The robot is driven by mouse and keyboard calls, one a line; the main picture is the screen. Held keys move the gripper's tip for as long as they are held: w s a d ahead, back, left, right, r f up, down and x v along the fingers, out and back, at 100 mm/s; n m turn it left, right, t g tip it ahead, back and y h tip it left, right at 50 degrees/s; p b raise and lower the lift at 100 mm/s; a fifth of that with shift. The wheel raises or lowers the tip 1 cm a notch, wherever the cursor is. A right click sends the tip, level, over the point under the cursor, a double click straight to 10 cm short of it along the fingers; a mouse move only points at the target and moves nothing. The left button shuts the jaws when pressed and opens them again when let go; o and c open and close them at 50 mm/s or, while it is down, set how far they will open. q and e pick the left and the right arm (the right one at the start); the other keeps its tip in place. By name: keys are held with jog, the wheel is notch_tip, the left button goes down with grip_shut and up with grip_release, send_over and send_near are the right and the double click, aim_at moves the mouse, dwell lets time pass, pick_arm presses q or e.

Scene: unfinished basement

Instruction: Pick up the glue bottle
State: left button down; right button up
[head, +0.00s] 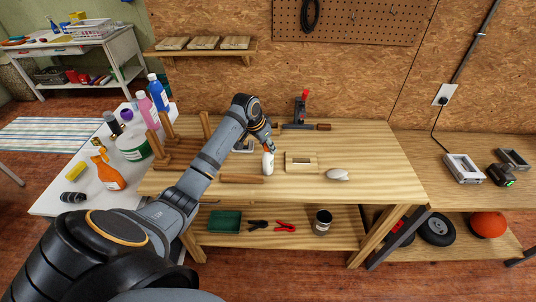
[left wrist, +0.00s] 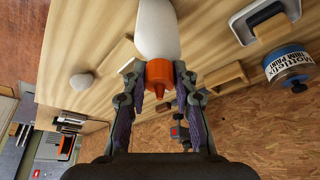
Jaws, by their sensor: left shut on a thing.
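The glue bottle (head: 268,163) is white with an orange cap and stands upright, or nearly so, at the middle of the wooden workbench. My left gripper (head: 268,148) reaches it from above and is shut on its top. In the left wrist view the bottle's white body (left wrist: 157,30) points away from me, and its orange cap (left wrist: 159,75) sits between the two fingers of the left gripper (left wrist: 159,84). I cannot tell whether the bottle's base touches the bench. My right gripper is not in view.
A small wooden box (head: 301,162) stands just right of the bottle, with a pale rounded object (head: 338,175) beyond it. A wooden rod (head: 241,179) lies to the left. A red-topped tool (head: 303,108) stands behind. The bench's right side is clear.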

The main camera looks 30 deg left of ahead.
pick_arm(q)
jog(key=shift+r+b, duration=0.35)
jog(key=shift+r, duration=0.05)
jog(key=r, duration=0.1)
jog(key=r+b, duration=0.1)
jog(key=r, duration=0.1)
jog(key=shift+s+d, duration=0.15)
jog(key=shift+d, duration=0.25)
jog(key=s+d+r+p, duration=0.4)
jog(key=s+d+r, duration=0.2)
jog(key=d, duration=0.5)
jog(key=shift+s+r, duration=0.4)
jog(key=shift+r, duration=0.25)
